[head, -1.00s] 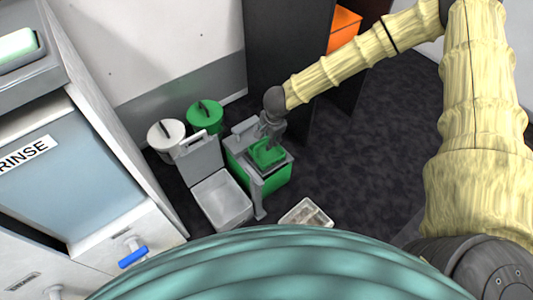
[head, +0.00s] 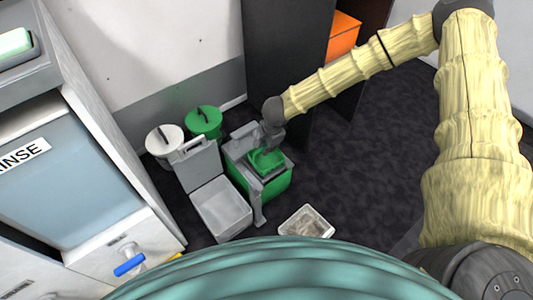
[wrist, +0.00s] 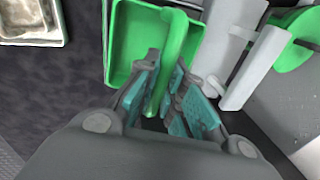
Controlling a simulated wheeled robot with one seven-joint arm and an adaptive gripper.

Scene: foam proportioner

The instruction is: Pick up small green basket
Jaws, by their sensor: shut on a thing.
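The small green basket (head: 264,160) is at the top of a grey and green bin (head: 272,187) on the floor. In the wrist view the basket (wrist: 124,45) shows its green tray and a raised green handle (wrist: 172,60). My gripper (wrist: 170,95) has its teal-padded fingers on both sides of the handle and is shut on it. In the head view my gripper (head: 271,138) comes down on the basket from above and hides part of it. I cannot tell whether the basket touches the bin.
A grey open-lidded bin (head: 222,207) stands just left. A white-lidded bin (head: 164,139) and a green-lidded bin (head: 204,121) stand behind. A shallow tray (head: 306,222) lies in front. A dark cabinet (head: 285,60) rises behind. Dark floor at right is clear.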

